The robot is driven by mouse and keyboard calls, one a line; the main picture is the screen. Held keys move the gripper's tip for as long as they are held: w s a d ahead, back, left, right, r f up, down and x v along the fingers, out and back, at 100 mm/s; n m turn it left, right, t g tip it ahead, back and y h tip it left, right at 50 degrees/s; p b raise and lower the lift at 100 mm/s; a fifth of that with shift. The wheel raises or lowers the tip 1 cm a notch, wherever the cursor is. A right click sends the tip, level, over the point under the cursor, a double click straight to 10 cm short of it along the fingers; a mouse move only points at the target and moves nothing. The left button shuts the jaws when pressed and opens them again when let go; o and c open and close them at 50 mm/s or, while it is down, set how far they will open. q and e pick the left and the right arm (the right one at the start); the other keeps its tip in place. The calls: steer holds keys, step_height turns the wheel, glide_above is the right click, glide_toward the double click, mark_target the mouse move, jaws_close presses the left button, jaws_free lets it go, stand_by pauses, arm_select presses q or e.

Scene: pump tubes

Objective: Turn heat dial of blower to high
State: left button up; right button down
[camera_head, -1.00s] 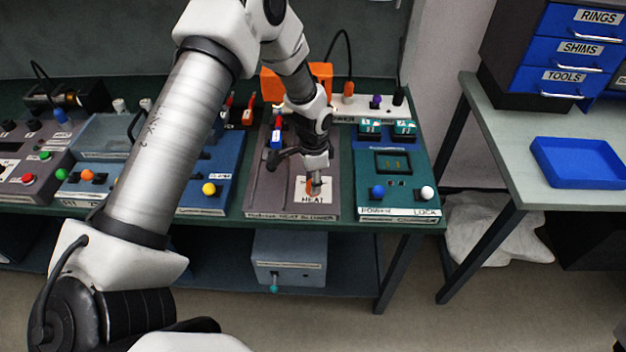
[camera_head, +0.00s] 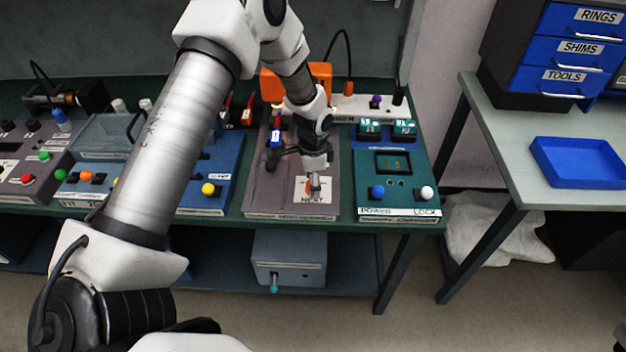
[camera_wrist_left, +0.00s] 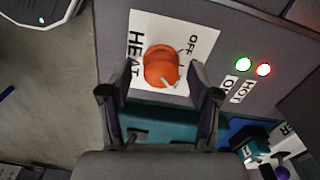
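The blower's orange heat dial (camera_wrist_left: 161,66) sits on a white label (camera_wrist_left: 205,45) reading HEAT and OFF in the left wrist view. A pale pointer mark shows near the dial's lower edge, away from OFF; part of a further mark lies beside it. In the head view, the dial (camera_head: 309,186) is partly hidden by my left gripper (camera_head: 314,190). In the wrist view, the left gripper's (camera_wrist_left: 160,92) fingers are spread wide, one to each side of the dial; contact does not show. My right gripper is out of view.
A green lamp (camera_wrist_left: 243,64) and a red lamp (camera_wrist_left: 264,69) glow on the blower panel. A teal box (camera_head: 398,205) with blue and white knobs stands right of it. A blue box (camera_head: 212,170) with a yellow knob stands left.

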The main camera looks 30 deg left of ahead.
arm_select(q)
step_height(320, 180, up, 12)
stand_by(0.6)
